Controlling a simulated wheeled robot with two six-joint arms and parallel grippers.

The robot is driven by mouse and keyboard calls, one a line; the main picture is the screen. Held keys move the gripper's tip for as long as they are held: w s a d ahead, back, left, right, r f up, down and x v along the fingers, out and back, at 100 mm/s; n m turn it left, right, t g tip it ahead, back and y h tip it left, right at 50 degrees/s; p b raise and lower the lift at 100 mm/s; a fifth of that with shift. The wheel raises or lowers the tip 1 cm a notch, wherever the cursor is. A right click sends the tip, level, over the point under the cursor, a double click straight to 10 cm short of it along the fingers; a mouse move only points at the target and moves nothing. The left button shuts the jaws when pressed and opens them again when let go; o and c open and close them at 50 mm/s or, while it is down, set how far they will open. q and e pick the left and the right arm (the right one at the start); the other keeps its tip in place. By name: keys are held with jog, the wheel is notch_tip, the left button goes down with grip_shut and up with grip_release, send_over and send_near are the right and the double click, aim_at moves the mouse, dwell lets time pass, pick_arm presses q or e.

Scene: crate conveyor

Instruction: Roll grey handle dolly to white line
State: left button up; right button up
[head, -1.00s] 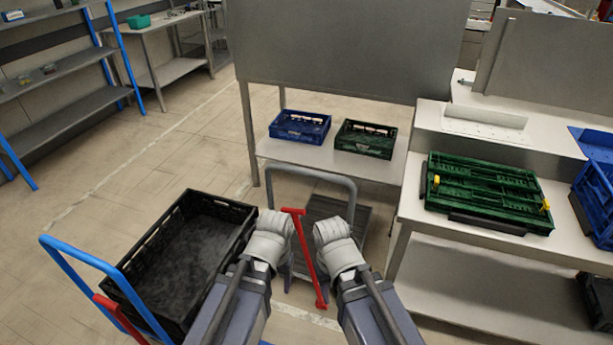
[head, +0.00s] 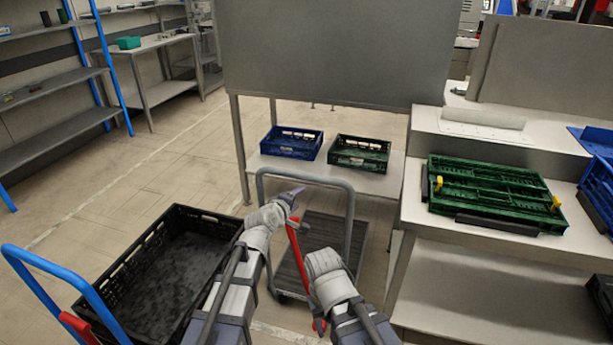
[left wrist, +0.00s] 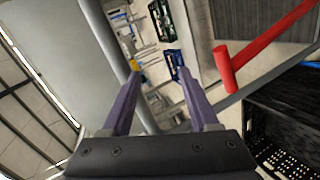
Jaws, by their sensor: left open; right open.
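The dolly has a grey tube handle (head: 305,178) and a dark ribbed deck (head: 318,240), and stands in front of the low table. My left gripper (head: 291,194) is open at the handle's left part, beside its crossbar. In the left wrist view, the open fingers (left wrist: 158,75) are near the grey tube (left wrist: 110,48), which passes by the left finger; contact is unclear. My right gripper (head: 325,265) is open, low before the deck, with its fingers mostly hidden. A pale floor line (head: 288,334) shows at the bottom, partly hidden by my arms.
A red bar (head: 297,250) stands between my grippers, also in the left wrist view (left wrist: 262,50). A black crate (head: 160,265) with a blue handle (head: 62,268) is at left. The low table (head: 375,183) holds blue and green crates. Open floor lies at left.

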aim_at(302, 178)
pick_arm(q)
jog(key=w+r+n, duration=0.1)
jog(key=w+r+n+t, duration=0.2)
jog(key=r, duration=0.1)
jog(key=shift+d, duration=0.3)
jog(key=b+x, duration=0.1)
jog(key=x, duration=0.6)
jog(key=shift+w, duration=0.35)
jog(key=shift+d, duration=0.1)
grip_shut()
dwell(0.8)
